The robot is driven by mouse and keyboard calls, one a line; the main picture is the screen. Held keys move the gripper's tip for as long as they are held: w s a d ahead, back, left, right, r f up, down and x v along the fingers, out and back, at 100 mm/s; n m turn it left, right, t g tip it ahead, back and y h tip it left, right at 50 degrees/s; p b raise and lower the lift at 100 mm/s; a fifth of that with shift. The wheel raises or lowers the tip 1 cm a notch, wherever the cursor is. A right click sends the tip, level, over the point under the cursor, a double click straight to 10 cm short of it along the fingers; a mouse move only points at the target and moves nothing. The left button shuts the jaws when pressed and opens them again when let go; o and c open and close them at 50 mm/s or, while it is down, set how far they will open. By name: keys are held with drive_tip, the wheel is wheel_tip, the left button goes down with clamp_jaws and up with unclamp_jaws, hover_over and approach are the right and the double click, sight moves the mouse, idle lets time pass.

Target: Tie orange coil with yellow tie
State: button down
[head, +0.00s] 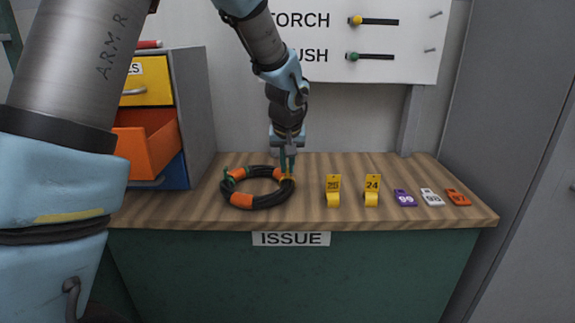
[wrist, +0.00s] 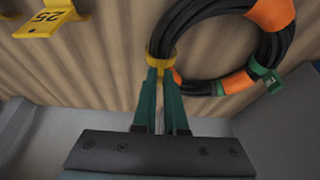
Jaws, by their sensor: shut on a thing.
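The coil (head: 241,200), a black hose ring with orange bands, lies on the wooden counter. It also shows in the wrist view (wrist: 258,15). A yellow tie (wrist: 158,58) sits around the coil's hose at the side nearest my gripper; the tie also shows in the head view (head: 288,177). My gripper (head: 288,168) points down at the coil's right side. Its green fingers (wrist: 160,78) are shut on the yellow tie, and their tips partly hide it. A green tie (wrist: 266,80) is on another part of the coil.
Two yellow number stands (head: 333,190) (head: 372,190) are right of the coil. Purple (head: 404,198), white (head: 431,197) and orange (head: 458,197) tags lie farther right. An open orange drawer (head: 148,145) juts out at left. A tool board (head: 380,40) hangs behind.

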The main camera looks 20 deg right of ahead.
drive_tip(key=shift+f, duration=0.2)
drive_tip(key=c, duration=0.9)
unclamp_jaws()
